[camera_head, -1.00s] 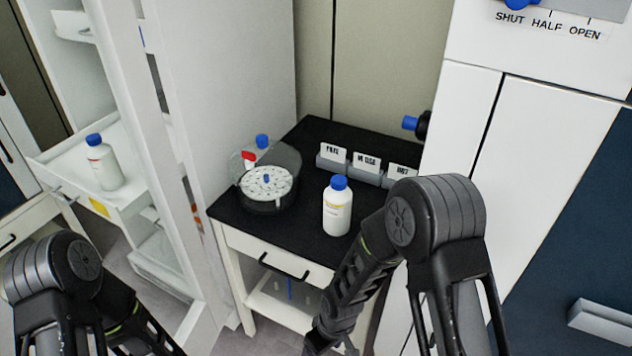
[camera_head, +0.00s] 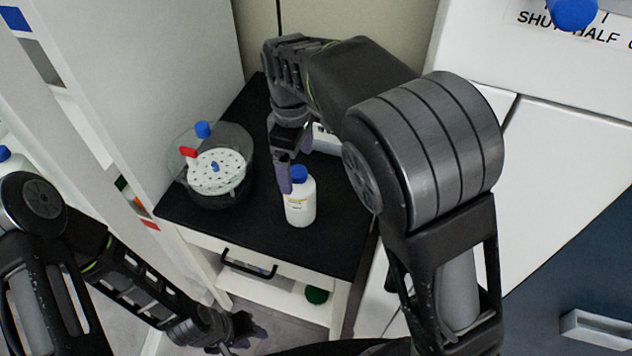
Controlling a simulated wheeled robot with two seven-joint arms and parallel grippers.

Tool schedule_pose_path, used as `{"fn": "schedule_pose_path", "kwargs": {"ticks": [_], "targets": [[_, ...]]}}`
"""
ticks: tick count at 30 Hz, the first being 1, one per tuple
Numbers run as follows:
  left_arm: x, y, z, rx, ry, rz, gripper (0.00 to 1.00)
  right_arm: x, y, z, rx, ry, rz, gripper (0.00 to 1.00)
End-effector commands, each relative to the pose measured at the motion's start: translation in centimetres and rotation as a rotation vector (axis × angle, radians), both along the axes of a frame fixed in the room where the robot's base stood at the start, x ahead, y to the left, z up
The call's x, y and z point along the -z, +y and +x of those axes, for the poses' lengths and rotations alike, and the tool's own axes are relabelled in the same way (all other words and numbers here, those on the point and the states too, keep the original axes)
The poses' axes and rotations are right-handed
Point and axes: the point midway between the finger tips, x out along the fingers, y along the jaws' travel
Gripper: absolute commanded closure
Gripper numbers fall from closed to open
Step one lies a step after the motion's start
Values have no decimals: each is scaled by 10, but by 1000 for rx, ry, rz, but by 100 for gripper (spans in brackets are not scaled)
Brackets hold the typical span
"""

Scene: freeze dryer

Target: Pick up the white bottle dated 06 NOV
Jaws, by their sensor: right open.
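A white bottle with a blue cap (camera_head: 300,207) stands upright on the black-topped table (camera_head: 335,245). Its label is too small to read a date. My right gripper (camera_head: 288,178) is open and points down at the bottle's cap from its left and back side; one finger overlaps the cap in the picture, and I cannot tell whether it touches. My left gripper (camera_head: 243,338) hangs low in front of the table, away from the bottle; its jaws are too small and dark to judge. Another blue-capped white bottle (camera_head: 8,160) is partly visible at the left edge.
A round clear container with a white perforated disc (camera_head: 218,172), a red cap and blue caps stands left of the bottle. The label holders behind are mostly hidden by my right arm. A white cabinet panel (camera_head: 170,70) rises at the left. The table's front right is clear.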

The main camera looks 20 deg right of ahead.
Motion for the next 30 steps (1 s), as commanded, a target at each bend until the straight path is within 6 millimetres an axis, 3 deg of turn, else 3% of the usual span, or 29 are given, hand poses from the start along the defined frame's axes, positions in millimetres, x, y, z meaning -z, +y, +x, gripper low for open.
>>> {"fn": "schedule_pose_path", "kwargs": {"ticks": [11,21,30], "targets": [[-1,-3,-2,5,-4,-11,64,-4,0,-3,-11,13,17,7],[-3,-3,-2,5,-3,-10,64,22,0,-3,-10,12,16,7],[-3,-3,-2,5,-2,-10,64,24,0,-3,-10,12,16,7]]}}
